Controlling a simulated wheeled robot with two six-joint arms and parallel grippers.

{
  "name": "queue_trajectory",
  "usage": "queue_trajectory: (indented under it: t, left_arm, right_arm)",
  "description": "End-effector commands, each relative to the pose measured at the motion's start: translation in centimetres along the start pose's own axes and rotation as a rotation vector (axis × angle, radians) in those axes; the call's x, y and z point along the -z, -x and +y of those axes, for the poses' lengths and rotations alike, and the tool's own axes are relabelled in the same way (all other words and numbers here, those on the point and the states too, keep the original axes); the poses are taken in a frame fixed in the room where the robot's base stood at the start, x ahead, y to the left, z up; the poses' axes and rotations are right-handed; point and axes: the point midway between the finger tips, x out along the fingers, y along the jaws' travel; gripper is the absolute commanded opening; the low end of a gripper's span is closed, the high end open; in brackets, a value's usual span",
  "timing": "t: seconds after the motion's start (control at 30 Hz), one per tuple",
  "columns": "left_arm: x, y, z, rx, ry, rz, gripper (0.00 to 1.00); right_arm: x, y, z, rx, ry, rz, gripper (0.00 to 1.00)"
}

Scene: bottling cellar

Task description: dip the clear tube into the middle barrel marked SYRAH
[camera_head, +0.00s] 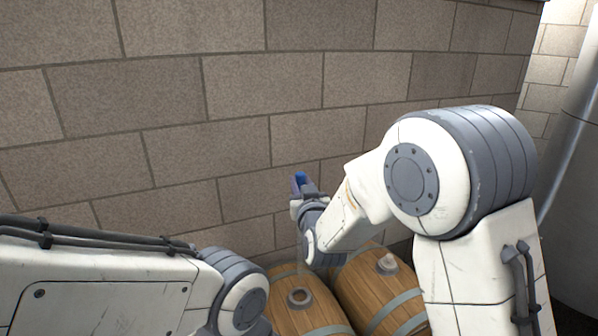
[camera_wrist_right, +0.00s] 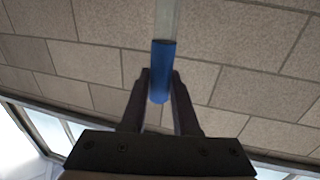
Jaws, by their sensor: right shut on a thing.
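My right gripper (camera_head: 302,190) is shut on the blue grip (camera_head: 300,179) of the clear tube, in front of the brick wall. In the right wrist view the blue grip (camera_wrist_right: 162,72) sits between the two fingers (camera_wrist_right: 160,90), and the clear tube (camera_wrist_right: 167,18) runs on from it. In the head view the tube is very faint below the gripper, above a wooden barrel (camera_head: 315,318) with a round open hole (camera_head: 299,297) in its top. I cannot tell whether the tube's lower end is in the hole. No SYRAH marking shows. My left gripper is out of view.
Another wooden barrel (camera_head: 372,298) stands to the right, with a pale bung (camera_head: 387,263) on top. The brick wall (camera_head: 240,120) rises close behind the barrels. A large grey metal vessel (camera_head: 578,215) stands at the far right. My arms hide much of the lower picture.

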Motion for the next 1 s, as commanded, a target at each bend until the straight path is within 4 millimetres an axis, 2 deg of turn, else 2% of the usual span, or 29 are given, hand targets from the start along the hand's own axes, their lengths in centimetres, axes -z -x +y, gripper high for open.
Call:
queue_trajectory:
  t: [0.53,1.0]
  left_arm:
    - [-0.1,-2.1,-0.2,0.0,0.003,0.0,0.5]
    - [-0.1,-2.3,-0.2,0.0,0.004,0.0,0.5]
  right_arm:
    - [-4.0,0.0,-0.1,0.003,-0.001,0.0,0.0]
    - [-4.4,0.0,-0.1,0.003,-0.001,0.001,0.0]
